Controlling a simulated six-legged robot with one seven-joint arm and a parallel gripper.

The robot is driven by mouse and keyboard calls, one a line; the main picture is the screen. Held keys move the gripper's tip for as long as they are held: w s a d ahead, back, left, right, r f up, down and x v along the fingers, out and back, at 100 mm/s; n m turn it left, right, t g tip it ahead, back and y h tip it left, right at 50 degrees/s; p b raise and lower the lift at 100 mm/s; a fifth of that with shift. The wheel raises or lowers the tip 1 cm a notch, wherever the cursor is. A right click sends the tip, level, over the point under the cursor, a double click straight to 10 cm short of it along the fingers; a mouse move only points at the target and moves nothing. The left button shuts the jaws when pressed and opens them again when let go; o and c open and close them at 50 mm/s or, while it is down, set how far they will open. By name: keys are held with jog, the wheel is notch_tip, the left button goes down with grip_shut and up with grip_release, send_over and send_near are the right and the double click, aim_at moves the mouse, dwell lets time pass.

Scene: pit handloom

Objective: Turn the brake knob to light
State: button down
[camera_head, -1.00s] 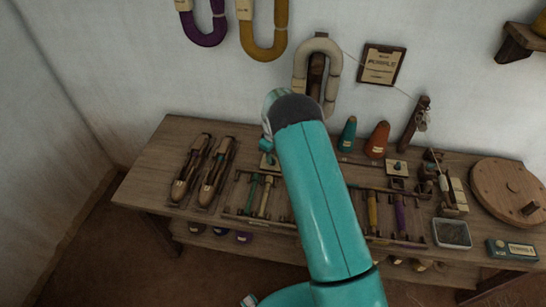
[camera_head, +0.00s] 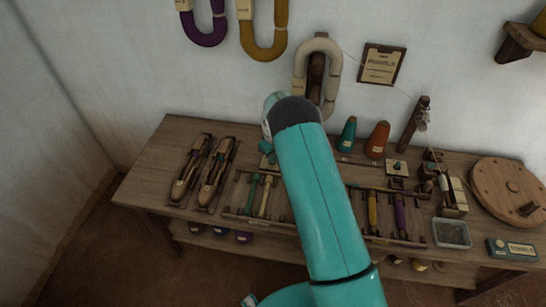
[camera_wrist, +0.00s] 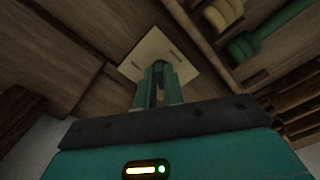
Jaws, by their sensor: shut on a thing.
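A small cream plate (camera_wrist: 153,46) with dark marks lies on the wooden bench, seen in the wrist view. My gripper (camera_wrist: 158,72) points down onto this plate, its teal fingers close together. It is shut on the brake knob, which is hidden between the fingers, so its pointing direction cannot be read. In the head view my gripper (camera_head: 267,148) is at the back of the bench, left of my arm, with the cream plate (camera_head: 268,162) showing just below it.
Two wooden shuttles (camera_head: 215,174) lie on the left of the bench (camera_head: 150,180). Teal and orange cones (camera_head: 377,140) stand right of my arm. A similar plate with a blue knob (camera_head: 397,166) is nearby. A round wooden disc (camera_head: 495,180) lies far right.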

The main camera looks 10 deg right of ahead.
jog(key=shift+m, duration=0.3)
jog(key=m, duration=0.5)
jog(key=shift+a, duration=0.1)
jog(key=m, duration=0.5)
jog(key=shift+a+r+m, duration=0.1)
jog(key=shift+a+m, duration=0.05)
jog(key=shift+m, duration=0.25)
jog(key=c, duration=1.5)
grip_release()
notch_tip(320, 180, up, 14)
